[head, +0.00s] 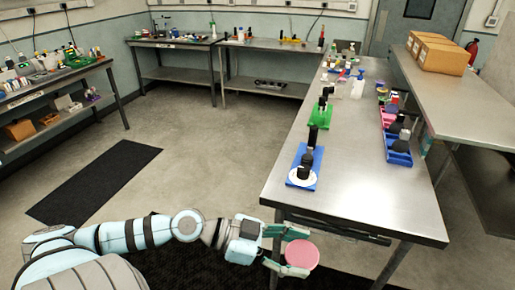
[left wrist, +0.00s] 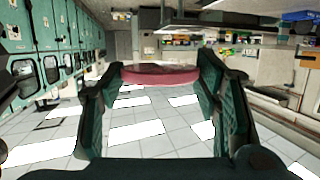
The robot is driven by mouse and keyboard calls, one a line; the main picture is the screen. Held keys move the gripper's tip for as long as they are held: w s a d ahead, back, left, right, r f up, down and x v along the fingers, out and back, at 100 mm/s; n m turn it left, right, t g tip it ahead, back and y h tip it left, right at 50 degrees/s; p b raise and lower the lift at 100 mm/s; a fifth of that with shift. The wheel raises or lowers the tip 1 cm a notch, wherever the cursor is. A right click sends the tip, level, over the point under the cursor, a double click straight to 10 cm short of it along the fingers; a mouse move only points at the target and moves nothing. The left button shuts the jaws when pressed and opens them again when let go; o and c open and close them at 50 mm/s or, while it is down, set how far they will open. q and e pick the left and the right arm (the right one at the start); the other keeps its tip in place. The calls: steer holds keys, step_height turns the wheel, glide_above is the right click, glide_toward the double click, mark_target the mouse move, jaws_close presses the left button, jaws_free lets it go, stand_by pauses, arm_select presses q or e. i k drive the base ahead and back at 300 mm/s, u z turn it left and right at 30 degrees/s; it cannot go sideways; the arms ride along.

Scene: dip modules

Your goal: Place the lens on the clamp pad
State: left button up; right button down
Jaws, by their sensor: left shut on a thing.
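A pink round lens (head: 301,254) is in my left gripper (head: 297,255), low at the bottom of the head view, in front of the table's near edge. The gripper is shut on it. In the left wrist view the lens (left wrist: 160,76) shows nearly edge-on as a reddish disc between the two green fingers. On the near end of the table a blue base (head: 316,159) carries black upright parts and a white round piece (head: 302,177); I cannot tell for certain which part is the clamp pad. My right gripper is not in view.
A green base (head: 320,114) with black parts stands farther back on the long steel table (head: 350,200). Blue bins (head: 398,152) line its right edge. The near right part of the tabletop is clear. Cardboard boxes (head: 443,56) sit on the right table.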

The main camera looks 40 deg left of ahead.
mark_target(308, 157)
steer(key=u, duration=0.05)
steer(key=i, duration=1)
steer(key=u, duration=0.05)
